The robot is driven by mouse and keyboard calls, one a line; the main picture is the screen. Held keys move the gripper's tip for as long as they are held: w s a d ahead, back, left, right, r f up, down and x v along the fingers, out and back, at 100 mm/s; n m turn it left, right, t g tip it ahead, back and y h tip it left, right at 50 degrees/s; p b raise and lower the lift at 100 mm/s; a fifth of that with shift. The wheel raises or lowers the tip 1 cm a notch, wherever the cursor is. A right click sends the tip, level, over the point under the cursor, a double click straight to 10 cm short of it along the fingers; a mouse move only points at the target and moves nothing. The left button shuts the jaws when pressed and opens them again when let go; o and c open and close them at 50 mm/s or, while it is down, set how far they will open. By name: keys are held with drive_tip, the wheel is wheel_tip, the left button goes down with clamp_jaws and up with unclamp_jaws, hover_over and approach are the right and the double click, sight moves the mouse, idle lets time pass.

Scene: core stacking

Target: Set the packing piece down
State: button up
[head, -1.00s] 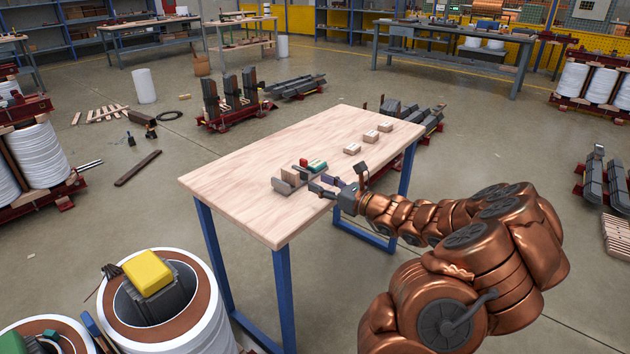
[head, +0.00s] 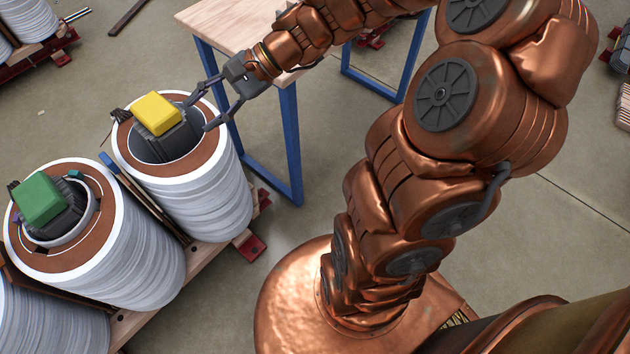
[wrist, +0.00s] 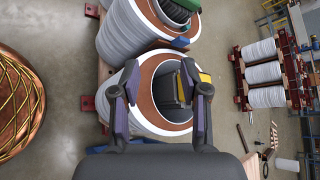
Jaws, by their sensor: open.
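My gripper (head: 200,113) is open, with its fingers spread above the right rim of the coil (head: 205,195) that has the yellow block. In the wrist view my gripper (wrist: 160,76) also shows open, and no piece is seen between the fingers. The yellow block (head: 158,113) sits on the dark grey core (head: 175,142) inside that coil; the wrist view shows its edge (wrist: 205,77) partly behind the right finger. I cannot make out which thing is the packing piece.
A second white coil (head: 130,270) with a green block (head: 40,198) on its core stands beside the first. The wooden table (head: 225,25) with blue legs stands behind my gripper.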

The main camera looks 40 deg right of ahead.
drive_tip(key=s+a+f+n+g+h, duration=0.1)
drive_tip(key=s+f+n+g+h, duration=0.15)
drive_tip(key=s, duration=0.35)
drive_tip(key=s+a+f+n+g+h, duration=0.1)
drive_tip(key=s+a+n+g+h, duration=0.1)
drive_tip(key=s+n, duration=0.3)
drive_tip(key=s+d+f+n+g+h, duration=0.1)
drive_tip(key=s+d+n+h, duration=0.3)
drive_tip(key=s+d+h, duration=0.3)
drive_tip(key=s+d, duration=0.3)
drive_tip(key=s, duration=0.2)
drive_tip(key=shift+d+f, duration=0.15)
drive_tip(key=shift+f, duration=0.25)
drive_tip(key=shift+n, duration=0.25)
